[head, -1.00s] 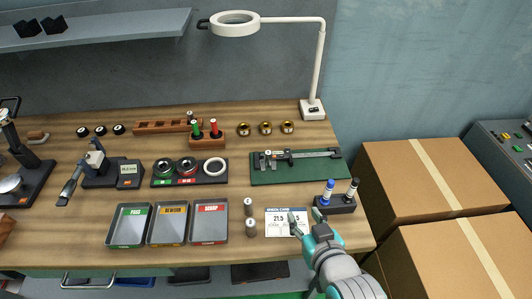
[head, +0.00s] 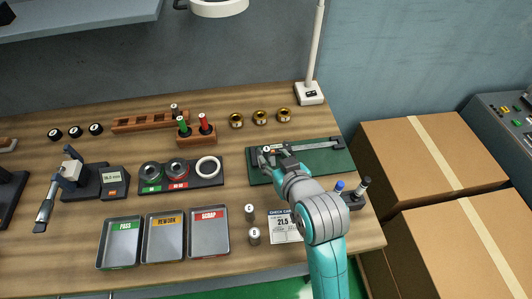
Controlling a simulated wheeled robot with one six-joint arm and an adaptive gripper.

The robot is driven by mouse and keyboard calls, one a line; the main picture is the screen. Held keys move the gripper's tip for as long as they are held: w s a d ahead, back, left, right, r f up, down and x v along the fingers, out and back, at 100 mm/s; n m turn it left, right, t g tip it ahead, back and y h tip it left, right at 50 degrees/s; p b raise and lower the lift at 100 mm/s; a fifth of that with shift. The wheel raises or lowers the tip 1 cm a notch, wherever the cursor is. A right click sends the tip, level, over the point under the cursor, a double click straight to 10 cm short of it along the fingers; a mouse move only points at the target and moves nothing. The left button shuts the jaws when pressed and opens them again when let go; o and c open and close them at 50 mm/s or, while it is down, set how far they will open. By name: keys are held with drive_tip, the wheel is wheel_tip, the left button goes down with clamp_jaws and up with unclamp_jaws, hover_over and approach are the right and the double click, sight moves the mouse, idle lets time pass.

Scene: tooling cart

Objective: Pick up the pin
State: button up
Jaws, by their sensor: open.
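Several small grey pins with white lettered tops are in the head view. One pin (head: 249,212) stands on the table right of the scrap tray, and a second pin (head: 254,236) stands just in front of it. Another pin (head: 174,109) is at the wooden rack. A small white-topped piece (head: 266,149), perhaps also a pin, shows at the caliper's jaw end on the green mat. My gripper (head: 275,158) is open over the left part of this mat, close to that piece. Its fingers partly hide the caliper (head: 305,147), and I cannot tell whether they touch anything.
Pass, rework and scrap trays (head: 209,254) stand front left of my arm. A check card (head: 283,222) and a marker holder (head: 354,200) are beside my arm, partly covered. Ring gauges (head: 177,184) sit left of the mat (head: 325,157). A lamp (head: 309,93) stands behind.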

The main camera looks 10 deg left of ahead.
sight(268, 154)
drive_tip(key=shift+a+x, duration=0.15)
drive_tip(key=shift+x, duration=1.3)
drive_tip(key=shift+a+x, duration=0.15)
drive_tip(key=shift+x, duration=1.25)
drive_tip(key=shift+s+r, duration=0.1)
drive_tip(key=shift+s, duration=0.05)
clamp_jaws()
